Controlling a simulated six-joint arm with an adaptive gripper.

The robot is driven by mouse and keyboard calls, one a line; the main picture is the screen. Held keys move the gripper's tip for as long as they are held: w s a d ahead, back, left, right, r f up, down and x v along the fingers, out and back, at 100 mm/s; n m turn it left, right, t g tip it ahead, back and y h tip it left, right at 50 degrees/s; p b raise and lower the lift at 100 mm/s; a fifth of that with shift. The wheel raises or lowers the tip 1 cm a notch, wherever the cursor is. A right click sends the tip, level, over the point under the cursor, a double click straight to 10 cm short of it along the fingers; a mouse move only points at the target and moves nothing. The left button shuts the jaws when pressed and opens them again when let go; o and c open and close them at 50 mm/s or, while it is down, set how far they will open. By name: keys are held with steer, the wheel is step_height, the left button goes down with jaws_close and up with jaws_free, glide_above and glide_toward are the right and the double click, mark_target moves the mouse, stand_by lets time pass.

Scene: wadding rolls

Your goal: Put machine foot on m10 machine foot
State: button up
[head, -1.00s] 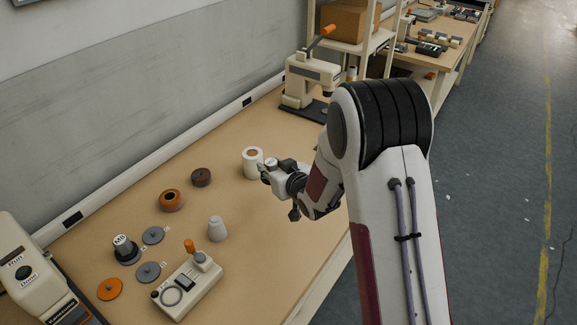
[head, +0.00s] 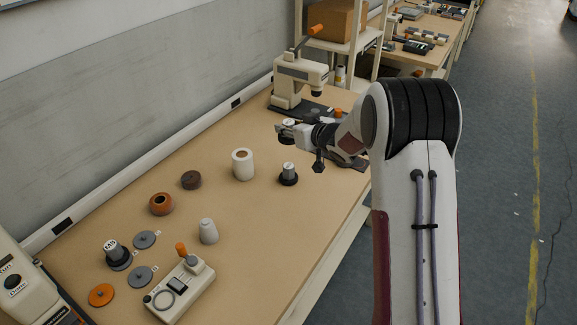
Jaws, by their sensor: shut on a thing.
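My gripper (head: 292,131) is at the upper middle of the head view, beyond the white roll, above the table. It is shut on a machine foot (head: 286,140) with a dark round base and a pale top; the fingers partly hide it. A second machine foot (head: 288,174), with a black base and metal top, stands upright on the table below my gripper. A third foot (head: 113,249), with a larger lettered grey cap that seems to read M10, stands at the lower left on a dark base. My gripper is far from it.
Grey discs (head: 144,240), an orange disc (head: 101,295) and a control box (head: 180,290) lie near left. A press (head: 299,77) stands at the back.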

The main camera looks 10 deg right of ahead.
steer(key=shift+f, duration=0.15)
stand_by(0.5)
glide_above(289, 166)
steer(key=shift+f, duration=3.1)
steer(key=shift+f, duration=1.85)
steer(key=shift+f, duration=0.1)
steer(key=o, duration=1.2)
steer(key=shift+c, duration=0.2)
steer(key=v, duration=1.2)
